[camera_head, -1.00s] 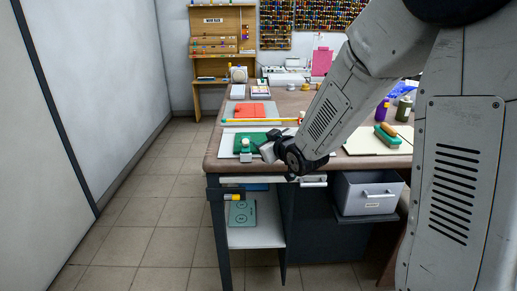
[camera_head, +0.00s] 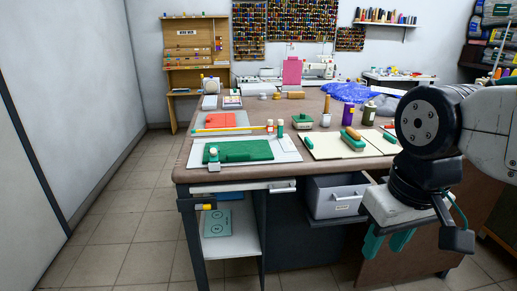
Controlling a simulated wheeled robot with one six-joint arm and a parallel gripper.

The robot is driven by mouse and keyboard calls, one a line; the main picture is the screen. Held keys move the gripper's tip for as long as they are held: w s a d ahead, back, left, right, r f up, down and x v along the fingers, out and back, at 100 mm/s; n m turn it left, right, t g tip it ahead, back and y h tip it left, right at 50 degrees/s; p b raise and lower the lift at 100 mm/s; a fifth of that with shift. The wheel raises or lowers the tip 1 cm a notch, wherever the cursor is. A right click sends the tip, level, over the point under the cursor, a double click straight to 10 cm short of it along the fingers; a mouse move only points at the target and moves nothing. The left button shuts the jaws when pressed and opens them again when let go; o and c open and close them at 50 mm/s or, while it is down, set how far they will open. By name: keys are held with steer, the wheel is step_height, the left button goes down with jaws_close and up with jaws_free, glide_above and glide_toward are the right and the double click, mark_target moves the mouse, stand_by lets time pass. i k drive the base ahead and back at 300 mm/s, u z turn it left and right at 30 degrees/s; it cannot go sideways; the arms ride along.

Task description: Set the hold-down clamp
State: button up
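A small clamp-like piece with a green knob and a pale base (camera_head: 214,161) stands upright at the front left edge of a white board (camera_head: 287,155). It is beside the left end of a folded green cloth (camera_head: 245,150) lying on the board. Whether it presses on the cloth is too small to tell. My gripper (camera_head: 388,244) is at the right, in front of the table and well away from this piece. Its two teal fingers point down with a gap between them, and nothing shows between them.
The brown table (camera_head: 182,172) fills the middle. A cream board (camera_head: 325,147) carries a green-and-wood brush (camera_head: 352,141). A grey bin (camera_head: 336,197) sits under the front edge. A yellow-handled bracket (camera_head: 203,206) is at the left front corner. Tiled floor (camera_head: 120,220) is free at left.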

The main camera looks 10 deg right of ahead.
mark_target(213, 150)
steer(key=u, duration=0.25)
steer(key=k, duration=0.2)
steer(key=z, duration=1.35)
steer(key=i, duration=0.75)
steer(key=u, duration=0.8)
steer(key=i, duration=0.65)
steer(key=u, duration=0.8)
